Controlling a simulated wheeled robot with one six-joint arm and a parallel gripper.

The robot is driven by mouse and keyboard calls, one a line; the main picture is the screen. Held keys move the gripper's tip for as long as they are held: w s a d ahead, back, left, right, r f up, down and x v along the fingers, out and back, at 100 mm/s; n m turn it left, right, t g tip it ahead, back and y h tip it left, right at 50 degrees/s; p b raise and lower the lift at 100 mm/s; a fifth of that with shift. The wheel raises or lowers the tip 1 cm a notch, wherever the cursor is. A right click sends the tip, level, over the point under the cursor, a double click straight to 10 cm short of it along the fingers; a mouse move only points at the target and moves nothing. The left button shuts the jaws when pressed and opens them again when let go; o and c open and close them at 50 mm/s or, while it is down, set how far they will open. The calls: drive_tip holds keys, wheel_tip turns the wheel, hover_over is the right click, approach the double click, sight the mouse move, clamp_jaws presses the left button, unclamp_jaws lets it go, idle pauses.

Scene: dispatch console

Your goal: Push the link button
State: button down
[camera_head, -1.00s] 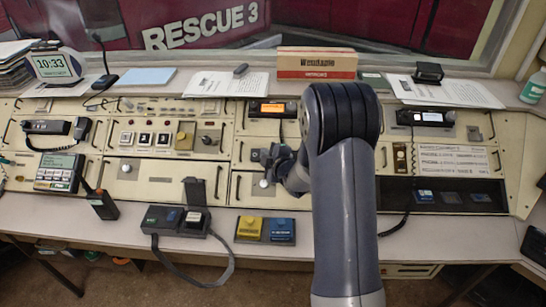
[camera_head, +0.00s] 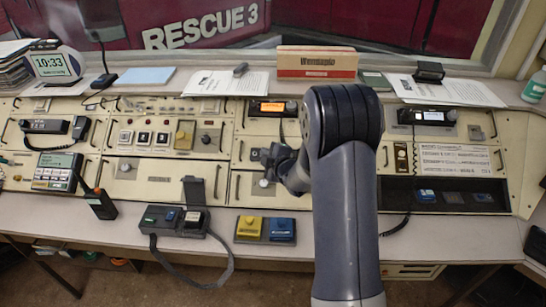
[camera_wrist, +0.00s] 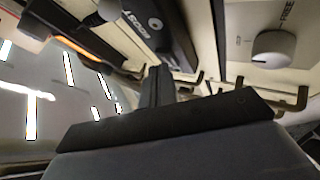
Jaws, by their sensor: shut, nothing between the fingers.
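My gripper (camera_head: 270,160) is shut and empty, over the middle of the console panel (camera_head: 212,145), beside a pale round knob (camera_head: 264,183). In the wrist view my shut fingers (camera_wrist: 160,75) point at a black unit (camera_wrist: 150,32) with small white lettering and a round mark; whether they touch it I cannot tell. A white round knob (camera_wrist: 273,48) is to the right. I can read no "link" label, so I cannot tell which control is the link button. Three square buttons (camera_head: 144,138) are on the left panel. My arm hides part of the panel's right half.
A radio with an orange screen (camera_head: 273,107) is above my gripper. A handheld radio (camera_head: 101,205) stands at left. Metal handles project from the panels.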

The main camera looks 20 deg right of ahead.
idle(0.5)
drive_tip(key=shift+s+a+r+b, duration=0.1)
drive_tip(key=shift+s+r+b, duration=0.2)
drive_tip(key=shift+r, duration=0.1)
drive_tip(key=s+r, duration=0.1)
drive_tip(key=s+r+p, duration=0.1)
drive_tip(key=r, duration=0.1)
drive_tip(key=s+a+r, duration=0.1)
drive_tip(key=r, duration=0.1)
drive_tip(key=shift+p, duration=0.35)
